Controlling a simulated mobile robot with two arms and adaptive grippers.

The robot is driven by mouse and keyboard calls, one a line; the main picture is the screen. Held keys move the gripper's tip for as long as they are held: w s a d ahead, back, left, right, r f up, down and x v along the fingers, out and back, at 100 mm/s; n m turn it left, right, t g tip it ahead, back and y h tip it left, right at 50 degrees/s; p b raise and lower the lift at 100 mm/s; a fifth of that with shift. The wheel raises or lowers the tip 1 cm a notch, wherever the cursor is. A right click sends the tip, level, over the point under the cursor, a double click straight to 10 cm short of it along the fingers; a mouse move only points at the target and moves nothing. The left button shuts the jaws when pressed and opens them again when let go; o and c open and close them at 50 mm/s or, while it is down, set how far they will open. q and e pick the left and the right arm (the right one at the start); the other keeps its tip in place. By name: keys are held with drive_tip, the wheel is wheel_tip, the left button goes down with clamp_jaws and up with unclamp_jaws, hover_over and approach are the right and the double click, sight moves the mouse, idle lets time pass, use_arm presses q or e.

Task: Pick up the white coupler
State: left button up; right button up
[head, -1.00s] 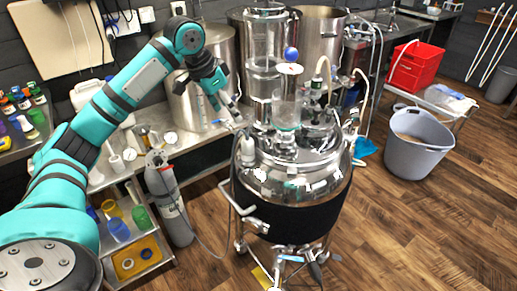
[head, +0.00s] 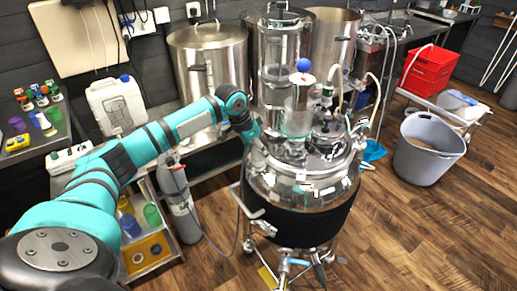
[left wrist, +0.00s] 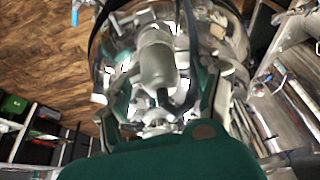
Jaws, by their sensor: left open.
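The white coupler (left wrist: 156,62) shows in the left wrist view as a pale, rounded cylinder over the shiny lid. My left gripper (left wrist: 158,84) is open, with its fingers on either side of the coupler; I cannot tell whether they touch it. In the head view my left gripper (head: 259,158) points down at the left part of the steel vessel's lid (head: 318,188). My arm and gripper hide the coupler there. My right gripper is in neither view.
A grey gas cylinder (head: 178,200) stands left of the vessel. A grey tub (head: 424,150) stands on the floor to the right, with open floor in front.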

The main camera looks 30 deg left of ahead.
use_arm(q)
drive_tip(key=shift+w+f, duration=0.15)
drive_tip(key=shift+f, duration=0.2)
drive_tip(key=c, duration=1.3)
drive_tip(key=shift+o, duration=0.2)
drive_tip(key=shift+r, duration=0.2)
